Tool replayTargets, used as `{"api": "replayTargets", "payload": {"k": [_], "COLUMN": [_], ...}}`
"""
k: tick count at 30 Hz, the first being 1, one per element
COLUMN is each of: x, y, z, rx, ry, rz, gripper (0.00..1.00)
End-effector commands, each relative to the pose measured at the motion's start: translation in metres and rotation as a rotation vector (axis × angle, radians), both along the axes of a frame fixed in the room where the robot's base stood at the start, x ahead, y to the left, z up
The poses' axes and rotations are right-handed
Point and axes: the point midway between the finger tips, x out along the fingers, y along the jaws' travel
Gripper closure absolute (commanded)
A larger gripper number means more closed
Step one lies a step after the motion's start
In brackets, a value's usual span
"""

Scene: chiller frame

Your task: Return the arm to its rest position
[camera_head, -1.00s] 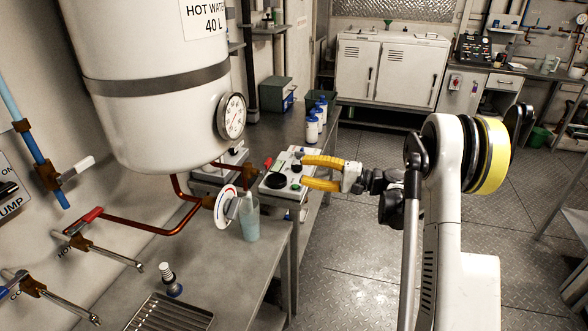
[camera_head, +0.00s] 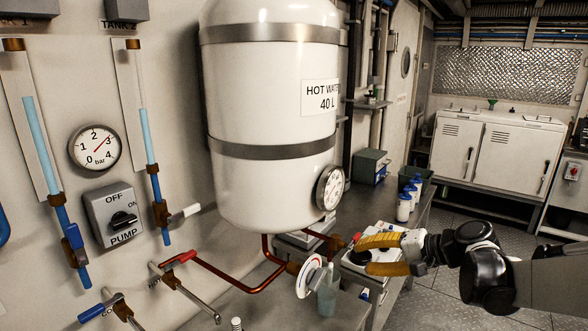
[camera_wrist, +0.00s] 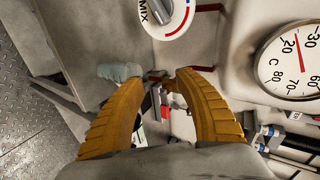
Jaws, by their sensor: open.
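My gripper (camera_head: 378,256) has two yellow-orange fingers and reaches in from the right in the head view, in front of the hot water tank's lower right side. In the wrist view my gripper (camera_wrist: 160,85) shows its two fingers spread apart with nothing held between them. A pale blue-grey cup (camera_head: 327,297) stands on the counter by the white mixer dial (camera_head: 309,276), left of and apart from my gripper in the head view. Part of my arm shows dark and grey at the right of the head view.
The hot water tank (camera_head: 268,110) with a dial gauge (camera_head: 329,187) hangs left of my gripper. A counter (camera_head: 255,295) runs below, with a white device (camera_head: 352,256) and blue-capped bottles (camera_head: 404,208). White cabinets (camera_head: 500,150) stand at the back. Floor is clear at the right.

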Motion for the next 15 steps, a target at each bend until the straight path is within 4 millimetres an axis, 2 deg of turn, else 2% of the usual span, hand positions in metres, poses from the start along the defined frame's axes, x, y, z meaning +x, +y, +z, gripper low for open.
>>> {"api": "replayTargets", "payload": {"k": [1,6,11,15], "x": [-0.020,-0.087,-0.153,-0.204], "y": [0.012,0.028,0.027,0.016], "z": [0.005,0.006,0.001,-0.008], "rx": [-0.069,-0.334,-0.587,-0.800], "ry": [0.008,0.014,-0.014,-0.061], "rz": [0.011,0.040,0.080,0.120], "gripper": [0.60,0.60,0.60,0.60]}}
